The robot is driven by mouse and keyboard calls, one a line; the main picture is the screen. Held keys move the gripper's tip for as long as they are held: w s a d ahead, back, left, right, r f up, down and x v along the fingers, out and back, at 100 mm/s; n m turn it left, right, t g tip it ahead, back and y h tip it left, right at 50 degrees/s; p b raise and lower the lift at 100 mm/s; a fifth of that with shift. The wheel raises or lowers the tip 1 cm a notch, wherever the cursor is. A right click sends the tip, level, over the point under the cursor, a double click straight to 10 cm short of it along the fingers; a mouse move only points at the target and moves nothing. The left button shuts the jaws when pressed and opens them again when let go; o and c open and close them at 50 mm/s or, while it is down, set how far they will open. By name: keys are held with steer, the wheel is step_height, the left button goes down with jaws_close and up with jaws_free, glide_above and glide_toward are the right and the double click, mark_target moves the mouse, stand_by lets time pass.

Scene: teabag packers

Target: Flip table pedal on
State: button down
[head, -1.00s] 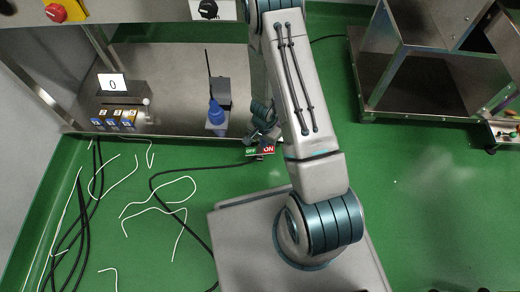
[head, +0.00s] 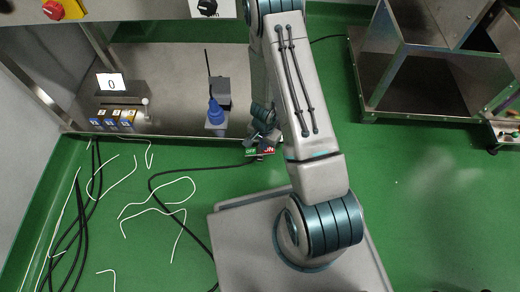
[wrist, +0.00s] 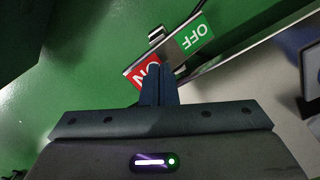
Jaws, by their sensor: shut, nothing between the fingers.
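The table pedal (head: 251,151) lies on the green floor at the front edge of the metal bench, with a green OFF side and a red ON side. In the wrist view the pedal (wrist: 192,37) shows its OFF half clearly. My gripper (wrist: 156,68) is shut and empty, its fingertips over the red ON half and partly hiding the lettering. Whether the fingertips touch the pedal I cannot tell. In the head view my gripper (head: 264,141) is small and partly behind my arm, just above the pedal.
A black cable (head: 165,172) runs from the pedal across the floor. White cords lie at left. A metal stand (head: 430,70) is at right.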

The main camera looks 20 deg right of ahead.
steer(key=shift+f+b, duration=0.45)
steer(key=shift+f, duration=0.55)
stand_by(0.3)
step_height(320, 180, up, 7)
steer(key=p, duration=0.6)
steer(key=shift+r, duration=0.1)
stand_by(0.7)
